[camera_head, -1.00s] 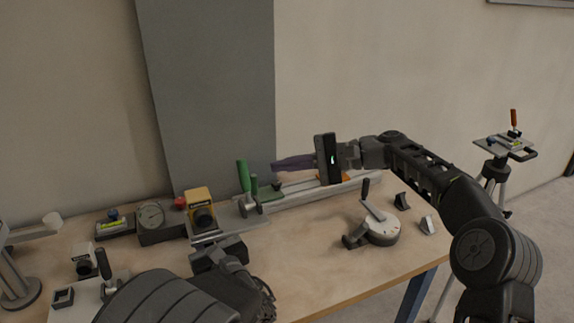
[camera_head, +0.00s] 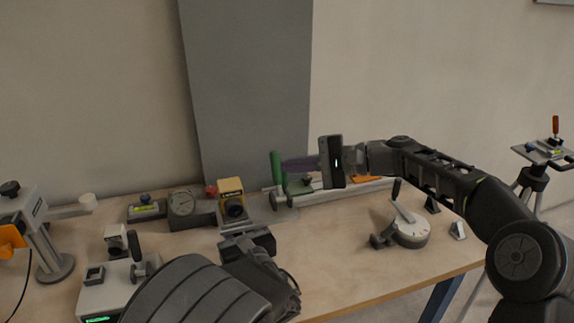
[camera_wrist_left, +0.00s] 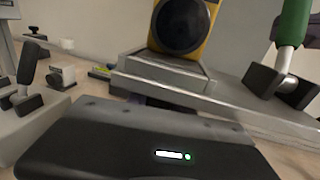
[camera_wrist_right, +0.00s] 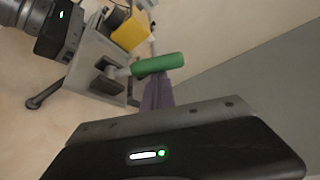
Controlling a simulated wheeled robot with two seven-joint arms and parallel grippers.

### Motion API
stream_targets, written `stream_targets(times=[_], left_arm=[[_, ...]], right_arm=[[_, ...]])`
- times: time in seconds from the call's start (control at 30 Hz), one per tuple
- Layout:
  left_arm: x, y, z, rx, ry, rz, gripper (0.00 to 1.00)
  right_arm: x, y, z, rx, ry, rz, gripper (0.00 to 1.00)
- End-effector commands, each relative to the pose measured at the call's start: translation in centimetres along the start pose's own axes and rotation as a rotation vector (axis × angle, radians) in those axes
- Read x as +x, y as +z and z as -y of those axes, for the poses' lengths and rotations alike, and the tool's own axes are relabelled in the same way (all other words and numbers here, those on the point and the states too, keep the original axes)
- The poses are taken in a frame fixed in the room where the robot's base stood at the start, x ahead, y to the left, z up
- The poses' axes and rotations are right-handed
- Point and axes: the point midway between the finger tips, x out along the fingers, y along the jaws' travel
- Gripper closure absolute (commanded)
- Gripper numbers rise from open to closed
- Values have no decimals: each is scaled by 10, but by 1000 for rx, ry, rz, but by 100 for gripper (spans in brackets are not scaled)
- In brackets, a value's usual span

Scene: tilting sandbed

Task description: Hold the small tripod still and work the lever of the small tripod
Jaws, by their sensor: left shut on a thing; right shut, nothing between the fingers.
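A grey plate unit with a green lever, seemingly the small tripod, stands at the back of the table. Its green lever (camera_head: 277,166) is upright in the head view and also shows in the left wrist view (camera_wrist_left: 292,22) and right wrist view (camera_wrist_right: 158,64). My left gripper (camera_wrist_left: 152,101) is shut on the plate's near edge (camera_wrist_left: 165,72), below the yellow box; its fingertips are mostly hidden. My right gripper (camera_head: 286,164) is shut and empty, its purple fingers pointing left right beside the green lever. Whether they touch it is unclear.
A yellow box with a round black front (camera_head: 232,204) sits on the plate. A tall tripod (camera_head: 532,178) stands beyond the table's right end.

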Motion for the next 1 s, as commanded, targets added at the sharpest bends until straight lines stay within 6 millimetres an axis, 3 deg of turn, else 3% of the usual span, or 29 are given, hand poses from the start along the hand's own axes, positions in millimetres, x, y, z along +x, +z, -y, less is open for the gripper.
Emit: stream_targets(times=[1.0], left_arm=[[0,0,0,0,0,0,100]], right_arm=[[-5,9,1,-117,-70,5,100]])
